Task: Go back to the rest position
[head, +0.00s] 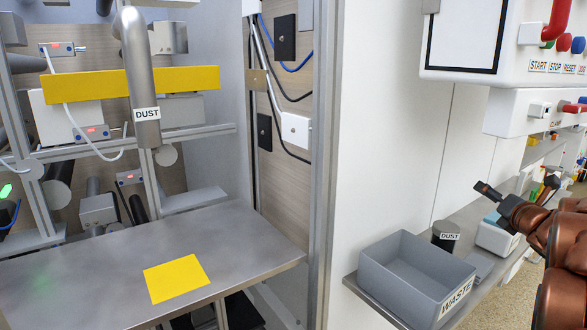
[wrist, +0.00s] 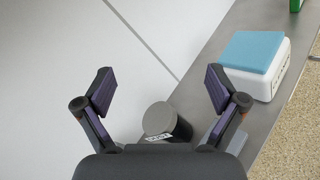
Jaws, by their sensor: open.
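My gripper (head: 484,190) is at the right of the head view, at the end of my copper-coloured arm, above the narrow shelf. In the wrist view my gripper (wrist: 158,92) has its two dark finger pads spread wide apart with nothing between the tips. A dark grey cylinder with a label (wrist: 162,121) shows below and between the fingers. It appears to be the DUST container (head: 446,235) standing on the shelf in the head view, apart from the fingertips.
A grey WASTE bin (head: 385,285) stands on the shelf (head: 478,215). A white box with a blue top (wrist: 256,62) sits farther along it. A control panel (head: 500,40) hangs above. At left are a metal table with a yellow square (head: 177,279) and a DUST pipe (head: 138,75).

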